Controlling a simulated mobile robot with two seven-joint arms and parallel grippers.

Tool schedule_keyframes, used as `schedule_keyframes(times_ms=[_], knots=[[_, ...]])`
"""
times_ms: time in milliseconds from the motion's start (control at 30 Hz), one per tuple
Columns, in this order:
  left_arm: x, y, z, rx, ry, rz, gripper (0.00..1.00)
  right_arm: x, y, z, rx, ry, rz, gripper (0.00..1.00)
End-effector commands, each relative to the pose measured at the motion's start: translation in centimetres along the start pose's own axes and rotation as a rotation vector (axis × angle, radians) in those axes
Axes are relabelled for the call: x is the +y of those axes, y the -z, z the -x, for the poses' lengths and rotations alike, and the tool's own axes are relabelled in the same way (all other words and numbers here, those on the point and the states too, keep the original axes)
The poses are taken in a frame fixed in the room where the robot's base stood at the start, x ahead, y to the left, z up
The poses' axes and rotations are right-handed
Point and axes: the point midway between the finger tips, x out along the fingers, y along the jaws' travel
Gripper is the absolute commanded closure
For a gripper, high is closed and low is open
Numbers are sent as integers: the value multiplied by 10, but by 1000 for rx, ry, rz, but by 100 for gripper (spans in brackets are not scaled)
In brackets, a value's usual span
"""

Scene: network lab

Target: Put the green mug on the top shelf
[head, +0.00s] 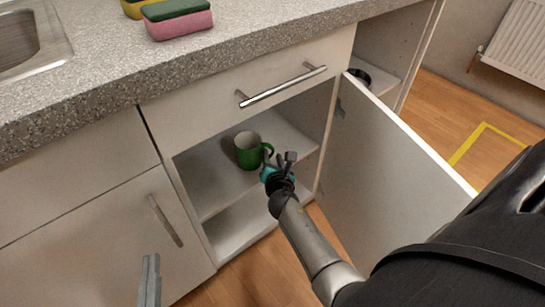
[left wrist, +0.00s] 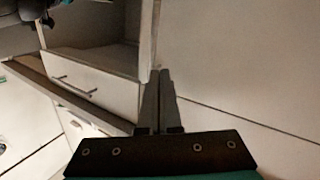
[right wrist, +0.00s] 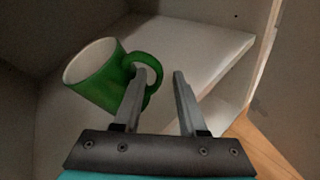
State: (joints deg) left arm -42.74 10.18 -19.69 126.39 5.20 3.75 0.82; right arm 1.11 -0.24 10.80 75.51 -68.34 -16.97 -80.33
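The green mug (head: 246,153) is inside the open cabinet, at the upper shelf (head: 208,190), close to upright with its handle to the right. I cannot tell whether its base touches the board. My right gripper (head: 279,159) is at the handle side of the mug. In the right wrist view the gripper (right wrist: 160,74) is open, its left finger overlapping the handle of the mug (right wrist: 98,82); its right finger is clear of the mug. My left gripper (head: 149,262) is low in front of the closed left cabinet door; in the left wrist view its fingers (left wrist: 159,72) are together and empty.
The open cabinet door (head: 385,180) stands to the right of my right forearm. A drawer with a bar handle (head: 282,86) is above the opening. The cabinet floor (head: 240,225) looks bare. Sponges (head: 178,20) and a sink (head: 30,40) are on the countertop.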

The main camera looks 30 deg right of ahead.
Motion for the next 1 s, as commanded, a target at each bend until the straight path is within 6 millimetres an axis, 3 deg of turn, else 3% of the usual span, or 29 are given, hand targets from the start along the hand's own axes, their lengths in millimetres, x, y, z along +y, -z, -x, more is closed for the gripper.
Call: schedule_keyframes(times_ms=[367,1000], knots=[[0,0,0,-1,0,0,100,2,-2,1,1,-3,1,58],[-30,-14,-4,-352,72,-76,100,1,-2,59,3,0,0,58]])
